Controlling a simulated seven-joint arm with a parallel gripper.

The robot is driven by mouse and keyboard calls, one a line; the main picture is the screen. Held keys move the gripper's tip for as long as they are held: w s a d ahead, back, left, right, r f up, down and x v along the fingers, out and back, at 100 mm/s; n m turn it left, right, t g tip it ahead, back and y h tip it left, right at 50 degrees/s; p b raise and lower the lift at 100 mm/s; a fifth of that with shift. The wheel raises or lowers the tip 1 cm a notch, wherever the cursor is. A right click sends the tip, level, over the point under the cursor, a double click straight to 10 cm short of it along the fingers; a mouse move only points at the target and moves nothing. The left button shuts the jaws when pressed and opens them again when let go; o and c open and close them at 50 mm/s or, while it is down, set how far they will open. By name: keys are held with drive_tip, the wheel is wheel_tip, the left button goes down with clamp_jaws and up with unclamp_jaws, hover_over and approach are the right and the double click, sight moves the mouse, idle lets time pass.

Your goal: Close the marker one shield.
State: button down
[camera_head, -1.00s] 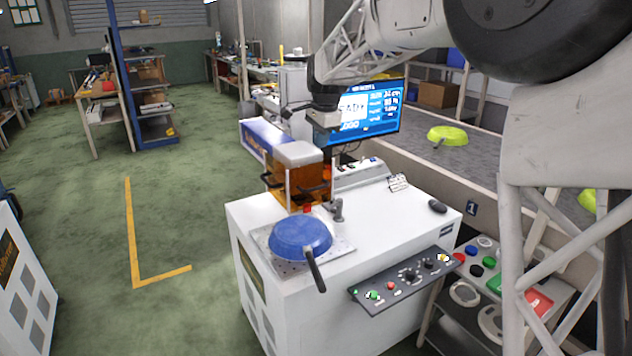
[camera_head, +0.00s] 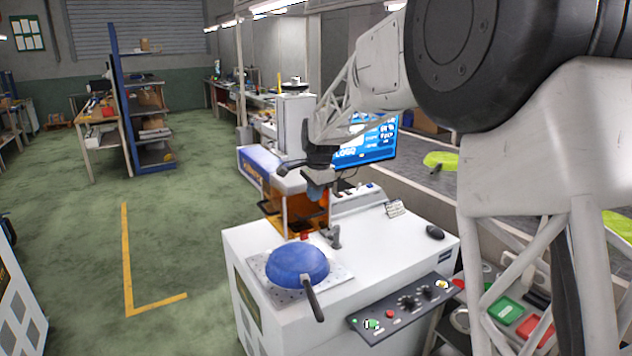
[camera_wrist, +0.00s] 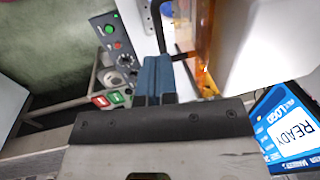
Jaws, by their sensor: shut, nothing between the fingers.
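The marker's orange see-through shield (camera_head: 308,216) sits under a pale top on the white marking machine (camera_head: 380,262), behind the blue pan (camera_head: 297,266). The pan is uncovered, upside down on a perforated plate, its dark handle pointing to the front. My gripper (camera_head: 316,192) is above and in front of the shield's right part, hiding some of it. In the wrist view, the blue fingers (camera_wrist: 153,80) are shut and empty. The orange shield (camera_wrist: 205,60) and a dark bar-like handle (camera_wrist: 184,56) show just right of the fingertips; contact cannot be told.
A screen (camera_head: 372,142) reading READY stands behind the machine. A button panel (camera_head: 402,305) runs along its front right edge. A small grey clamp-like post (camera_head: 332,236) stands between pan and shield. A conveyor (camera_head: 402,176) with lime pans lies to the right.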

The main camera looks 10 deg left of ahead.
sight(313, 216)
drive_tip(key=shift+w+a+f, duration=0.15)
drive_tip(key=shift+a+f, duration=0.05)
drive_tip(key=shift+f, duration=1.15)
drive_tip(key=shift+w+a+f, duration=0.15)
drive_tip(key=shift+f, duration=1.2)
wheel_tip(313, 216, down, 14)
drive_tip(key=shift+f, duration=0.15)
drive_tip(key=shift+s, duration=0.1)
wheel_tip(313, 216, up, 15)
drive_tip(key=s+d, duration=0.1)
drive_tip(key=shift+s+d, duration=0.25)
drive_tip(key=shift+d, duration=0.15)
drive_tip(key=shift+f, duration=0.1)
